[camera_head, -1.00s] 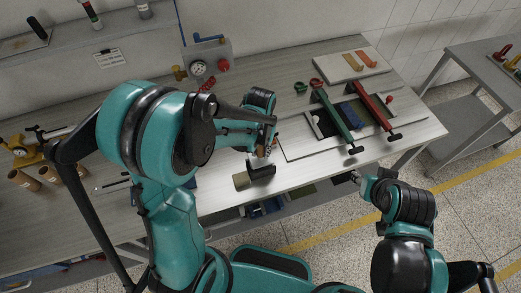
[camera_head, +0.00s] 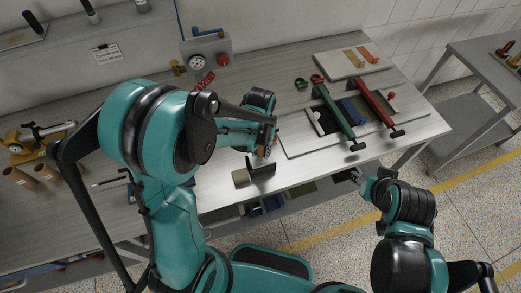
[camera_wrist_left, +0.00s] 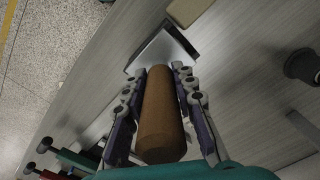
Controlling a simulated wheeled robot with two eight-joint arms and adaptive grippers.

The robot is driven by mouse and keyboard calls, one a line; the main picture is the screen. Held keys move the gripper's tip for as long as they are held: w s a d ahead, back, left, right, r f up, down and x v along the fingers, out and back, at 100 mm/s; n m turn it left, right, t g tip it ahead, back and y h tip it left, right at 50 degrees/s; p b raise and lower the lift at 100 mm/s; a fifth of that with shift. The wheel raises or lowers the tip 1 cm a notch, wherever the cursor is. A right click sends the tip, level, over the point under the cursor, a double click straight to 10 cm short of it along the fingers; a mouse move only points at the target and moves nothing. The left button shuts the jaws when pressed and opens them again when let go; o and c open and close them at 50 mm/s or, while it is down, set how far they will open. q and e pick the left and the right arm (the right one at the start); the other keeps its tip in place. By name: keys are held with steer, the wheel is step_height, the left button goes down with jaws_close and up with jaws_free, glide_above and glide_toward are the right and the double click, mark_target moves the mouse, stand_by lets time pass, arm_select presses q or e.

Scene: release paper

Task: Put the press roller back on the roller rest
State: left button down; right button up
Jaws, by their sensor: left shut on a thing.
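The press roller (camera_wrist_left: 160,118) is a brown cylinder between the fingers of my left gripper (camera_wrist_left: 160,85) in the left wrist view. The gripper is shut on it. A grey angled holder, apparently the roller rest (camera_wrist_left: 150,52), lies just beyond the roller's far end. In the head view the rest (camera_head: 262,168) is a dark angled piece near the bench's front edge. My left gripper (camera_head: 268,148) is close above or behind it. The roller is mostly hidden there, and contact with the rest cannot be told. My right gripper (camera_head: 352,175) is small and dark, off the bench's front edge.
A tan block (camera_head: 241,177) stands left of the rest. A board with green-handled (camera_head: 335,118) and red-handled (camera_head: 376,105) tools lies to the right. A gauge box (camera_head: 205,60) is at the back. Brown tubes (camera_head: 18,176) stand at the far left.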

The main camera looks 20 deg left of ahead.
arm_select(q)
steer(key=shift+f, duration=0.3)
steer(key=c, duration=1.2)
jaws_free()
steer(key=shift+o, duration=0.2)
steer(key=shift+r, duration=0.1)
step_height(320, 180, up, 12)
